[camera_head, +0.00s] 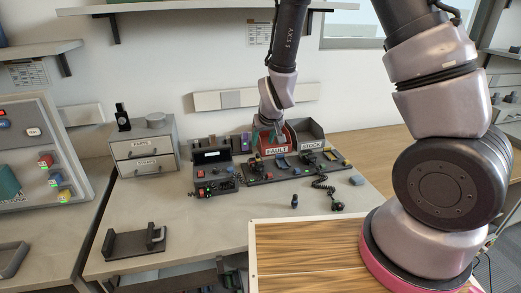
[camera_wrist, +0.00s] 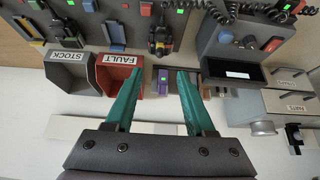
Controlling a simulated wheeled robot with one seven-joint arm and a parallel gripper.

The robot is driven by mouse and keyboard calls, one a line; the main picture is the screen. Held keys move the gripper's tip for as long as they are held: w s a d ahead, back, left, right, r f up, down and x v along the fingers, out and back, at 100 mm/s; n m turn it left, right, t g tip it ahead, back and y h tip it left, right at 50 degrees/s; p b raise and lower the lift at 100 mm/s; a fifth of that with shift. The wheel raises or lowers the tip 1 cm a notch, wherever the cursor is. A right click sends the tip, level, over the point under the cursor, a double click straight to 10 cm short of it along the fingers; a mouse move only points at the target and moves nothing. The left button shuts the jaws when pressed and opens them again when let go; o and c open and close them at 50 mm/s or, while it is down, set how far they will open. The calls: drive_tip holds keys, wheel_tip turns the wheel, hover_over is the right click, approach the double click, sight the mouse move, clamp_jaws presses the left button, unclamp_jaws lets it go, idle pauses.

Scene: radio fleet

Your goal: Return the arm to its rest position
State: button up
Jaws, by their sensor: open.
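My gripper (camera_head: 268,132) is at the back of the workbench, in front of the red FAULT bin. In the wrist view my gripper (camera_wrist: 157,78) has two teal fingers spread apart, with nothing held between them. The red FAULT bin (camera_wrist: 118,74) is beside one finger, and the grey STOCK bin (camera_wrist: 69,69) lies beyond it. In the head view the FAULT bin (camera_head: 277,150) is partly hidden by my gripper. My arm reaches across the upper right of the head view.
A grey drawer cabinet (camera_head: 143,149) stands left of the radio test unit (camera_head: 213,170). Radios and a coiled cord lie on the bench (camera_head: 180,205). A black holder (camera_head: 134,241) sits at the front left. A shelf (camera_head: 215,8) runs above.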

drive_tip(key=s+d+r+m+y, duration=0.15)
drive_tip(key=d+r, duration=0.35)
drive_tip(key=r, duration=0.6)
drive_tip(key=s+d+r+m, duration=0.2)
drive_tip(key=d+r, duration=0.3)
drive_tip(key=r, duration=0.5)
drive_tip(key=s+d+r+m, duration=0.1)
drive_tip(key=s+d+r, duration=0.3)
drive_tip(key=s+r, duration=0.2)
drive_tip(key=s+d+r+m+t, duration=0.1)
drive_tip(key=s+d+r, duration=0.4)
drive_tip(key=s, duration=0.5)
drive_tip(key=shift+d+r+m+h, duration=0.15)
drive_tip(key=shift+r+m+h, duration=0.3)
drive_tip(key=shift+m, duration=0.1)
